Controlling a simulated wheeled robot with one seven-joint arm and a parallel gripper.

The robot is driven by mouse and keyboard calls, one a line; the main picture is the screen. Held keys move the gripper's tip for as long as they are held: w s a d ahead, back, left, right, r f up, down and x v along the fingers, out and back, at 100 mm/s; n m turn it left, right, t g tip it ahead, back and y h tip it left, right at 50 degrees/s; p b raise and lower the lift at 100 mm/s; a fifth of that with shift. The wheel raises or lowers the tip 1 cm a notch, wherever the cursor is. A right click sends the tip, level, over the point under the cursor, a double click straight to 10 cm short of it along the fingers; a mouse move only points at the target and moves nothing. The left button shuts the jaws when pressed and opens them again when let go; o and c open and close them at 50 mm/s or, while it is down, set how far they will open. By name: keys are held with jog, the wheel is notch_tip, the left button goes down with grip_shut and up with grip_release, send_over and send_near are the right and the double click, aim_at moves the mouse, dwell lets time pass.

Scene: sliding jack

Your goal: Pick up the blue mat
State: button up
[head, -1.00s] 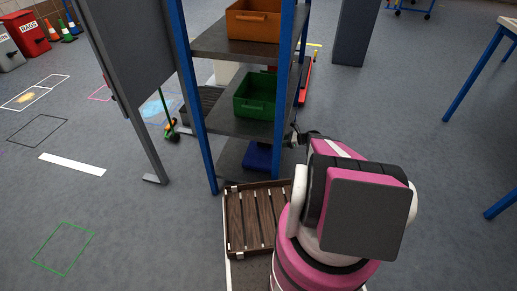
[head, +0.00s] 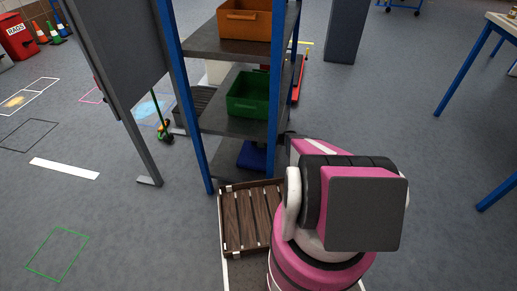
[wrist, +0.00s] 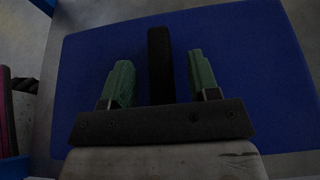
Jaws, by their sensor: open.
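The blue mat (head: 256,155) lies on the bottom shelf of the rack, partly hidden behind a blue post. In the wrist view the mat (wrist: 265,70) is a large flat blue shape filling most of the picture. My gripper (wrist: 160,66) is over it with its two green fingers apart. A black upright strip shows between the fingers; I cannot tell whether it belongs to the mat. Whether the fingers touch the mat is not clear. In the head view my gripper is hidden behind my pink arm and the rack.
The rack has blue posts and grey shelves (head: 233,45). A green bin (head: 250,104) stands on the shelf above the mat and an orange bin (head: 243,24) higher up. A brown slatted crate (head: 247,222) is in front. A grey panel (head: 112,60) stands left; a table (head: 490,70) is far right.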

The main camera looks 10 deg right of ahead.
jog(key=shift+w+a+f, duration=0.1)
jog(key=shift+a, duration=0.15)
grip_shut()
